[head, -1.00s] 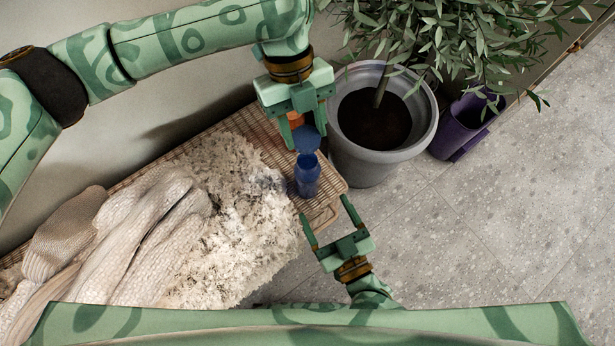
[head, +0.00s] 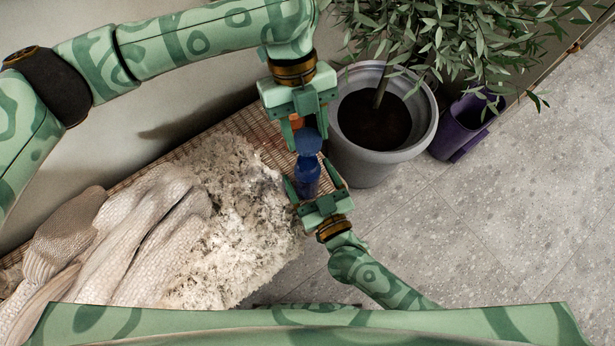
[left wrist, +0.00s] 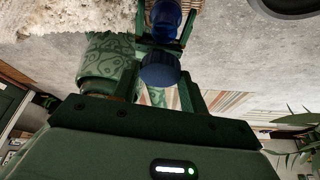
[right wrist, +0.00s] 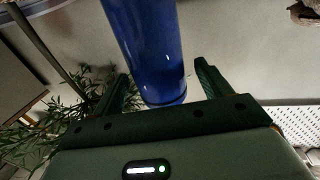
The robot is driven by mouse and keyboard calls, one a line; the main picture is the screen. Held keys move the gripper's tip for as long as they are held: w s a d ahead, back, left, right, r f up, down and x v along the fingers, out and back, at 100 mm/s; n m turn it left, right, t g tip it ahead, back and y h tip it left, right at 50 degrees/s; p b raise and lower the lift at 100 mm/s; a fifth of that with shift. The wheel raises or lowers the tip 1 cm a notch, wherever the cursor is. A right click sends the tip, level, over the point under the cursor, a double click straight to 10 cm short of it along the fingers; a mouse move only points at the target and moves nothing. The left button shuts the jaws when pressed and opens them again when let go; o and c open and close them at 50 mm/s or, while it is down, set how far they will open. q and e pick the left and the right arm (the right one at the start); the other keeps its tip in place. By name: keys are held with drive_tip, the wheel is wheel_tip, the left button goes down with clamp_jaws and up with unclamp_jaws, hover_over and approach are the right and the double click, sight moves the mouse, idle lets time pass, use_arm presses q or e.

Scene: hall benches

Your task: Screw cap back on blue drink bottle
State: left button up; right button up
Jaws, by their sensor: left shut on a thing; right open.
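The blue drink bottle (head: 307,180) stands near the right end of the woven bench. Its blue cap (head: 309,143) is held just above the bottle's top in the head view; whether they touch is hard to tell. My left gripper (head: 308,134) is shut on the cap, which also shows between its fingers in the left wrist view (left wrist: 160,69). My right gripper (head: 310,178) is open, with one finger on each side of the bottle. In the right wrist view the bottle (right wrist: 148,45) passes between the fingers, with gaps visible.
A fluffy cream throw (head: 235,210) and a knitted blanket (head: 150,240) cover the left of the bench (head: 200,150). A grey pot (head: 350,150) with a leafy plant stands close at the right, a purple pot (head: 462,125) beyond. An orange thing shows behind my left gripper.

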drive_tip(key=shift+x, duration=1.5)
drive_tip(key=c, duration=1.5)
use_arm(q)
hover_over(308, 161)
drive_tip(key=shift+w+a+f, duration=0.1)
drive_tip(key=shift+w+f, duration=0.15)
drive_tip(key=shift+f, duration=1)
drive_tip(key=shift+w+a+f, duration=0.1)
drive_tip(key=shift+w+f, duration=0.1)
drive_tip(key=shift+f, duration=1.05)
drive_tip(key=shift+f, duration=0.1)
drive_tip(key=shift+f, duration=0.8)
drive_tip(key=shift+f, duration=0.55)
